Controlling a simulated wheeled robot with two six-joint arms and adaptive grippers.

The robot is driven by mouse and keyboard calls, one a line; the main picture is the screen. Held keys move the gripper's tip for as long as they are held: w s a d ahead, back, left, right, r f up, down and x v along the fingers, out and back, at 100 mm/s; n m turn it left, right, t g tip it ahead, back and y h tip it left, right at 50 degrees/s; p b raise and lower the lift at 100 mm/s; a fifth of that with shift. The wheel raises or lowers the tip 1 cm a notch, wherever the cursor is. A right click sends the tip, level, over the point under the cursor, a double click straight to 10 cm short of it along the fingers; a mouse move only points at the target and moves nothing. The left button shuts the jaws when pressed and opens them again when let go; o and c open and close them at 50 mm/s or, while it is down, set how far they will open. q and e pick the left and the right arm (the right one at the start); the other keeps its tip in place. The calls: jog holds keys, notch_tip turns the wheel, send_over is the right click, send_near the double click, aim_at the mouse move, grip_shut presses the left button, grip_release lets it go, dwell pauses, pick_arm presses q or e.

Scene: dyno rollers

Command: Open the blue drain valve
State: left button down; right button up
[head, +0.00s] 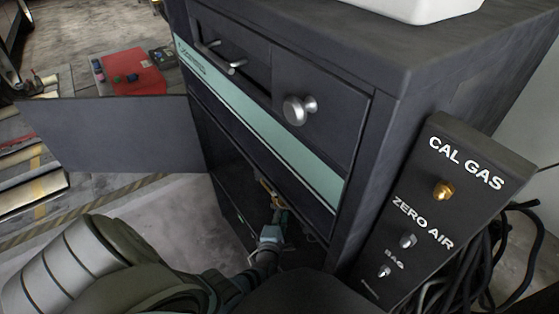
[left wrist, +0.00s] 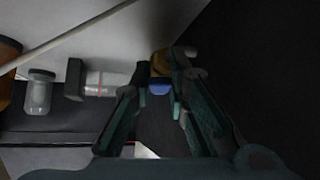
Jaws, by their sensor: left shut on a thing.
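The blue drain valve (left wrist: 160,87) shows as a small blue piece between the fingertips in the left wrist view, with a yellow-brown part (left wrist: 160,64) just beyond it. In the head view the blue piece is hidden by my gripper and the cabinet's shadow. My left gripper (head: 277,207) reaches into the dark lower opening of the cabinet (head: 365,150). Its fingers (left wrist: 158,78) are closed in on the blue valve, one on each side. The exact contact is too dark to see. My right gripper is not in view.
The cabinet door (head: 110,130) stands open to the left. A clear jar (left wrist: 39,93) and a clear cylinder with a red line (left wrist: 102,84) are inside, left of the fingers. A CAL GAS panel (head: 425,215) and black cables (head: 480,262) are on the right.

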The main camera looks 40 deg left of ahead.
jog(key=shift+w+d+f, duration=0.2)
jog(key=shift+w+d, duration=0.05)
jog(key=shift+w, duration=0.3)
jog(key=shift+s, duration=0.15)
pick_arm(q)
jog(key=c, duration=1.5)
grip_release()
jog(key=shift+c, duration=0.2)
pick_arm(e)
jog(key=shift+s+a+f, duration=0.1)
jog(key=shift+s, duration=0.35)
pick_arm(q)
jog(key=shift+s+d+f, duration=0.1)
jog(key=v, duration=0.7)
jog(key=shift+s+d, duration=0.2)
jog(key=shift+s, duration=0.1)
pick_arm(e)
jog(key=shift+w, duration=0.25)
